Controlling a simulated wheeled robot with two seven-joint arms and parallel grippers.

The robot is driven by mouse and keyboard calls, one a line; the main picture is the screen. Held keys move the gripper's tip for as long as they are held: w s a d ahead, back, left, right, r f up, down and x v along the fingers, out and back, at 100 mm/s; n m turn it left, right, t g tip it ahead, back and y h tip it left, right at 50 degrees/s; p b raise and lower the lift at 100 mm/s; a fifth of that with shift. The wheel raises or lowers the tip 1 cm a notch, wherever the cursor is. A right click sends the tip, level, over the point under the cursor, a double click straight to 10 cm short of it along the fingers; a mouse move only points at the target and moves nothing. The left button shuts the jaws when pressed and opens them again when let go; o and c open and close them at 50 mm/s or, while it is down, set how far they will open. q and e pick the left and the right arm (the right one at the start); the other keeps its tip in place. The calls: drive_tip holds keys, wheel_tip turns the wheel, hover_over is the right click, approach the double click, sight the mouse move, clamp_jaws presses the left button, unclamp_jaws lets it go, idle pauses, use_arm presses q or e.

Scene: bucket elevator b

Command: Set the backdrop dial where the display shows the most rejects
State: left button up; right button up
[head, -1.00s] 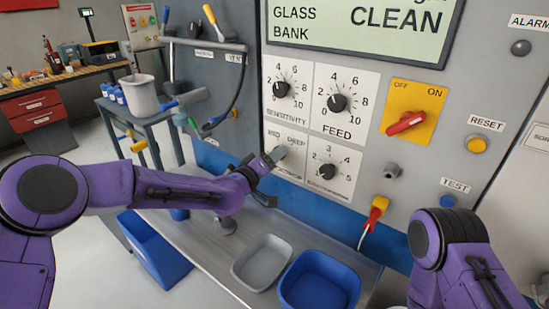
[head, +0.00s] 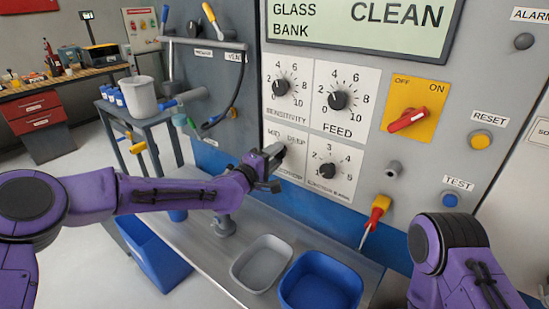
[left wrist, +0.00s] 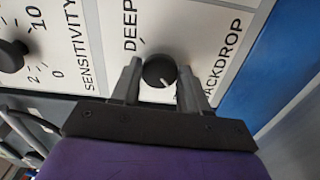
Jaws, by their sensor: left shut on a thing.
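The backdrop dial (left wrist: 159,71) is a round black knob with a white pointer line. In the left wrist view it sits between the two fingers of my left gripper (left wrist: 157,84), which is shut on it. The pointer slants to the lower right there, away from the DEEP label.
The sensitivity knob (head: 281,87), feed knob (head: 337,101) and another knob (head: 327,171) are close by. A red switch (head: 407,120) is to the right. Grey (head: 262,263) and blue (head: 320,282) bins stand below. My right arm (head: 455,255) is at lower right.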

idle(0.4)
use_arm(q)
drive_tip(key=o, duration=1)
drive_tip(key=shift+o, duration=0.2)
drive_tip(key=b+v, duration=0.3)
drive_tip(key=v, duration=0.7)
drive_tip(key=shift+s+a, duration=0.15)
drive_tip(key=shift+s, duration=0.05)
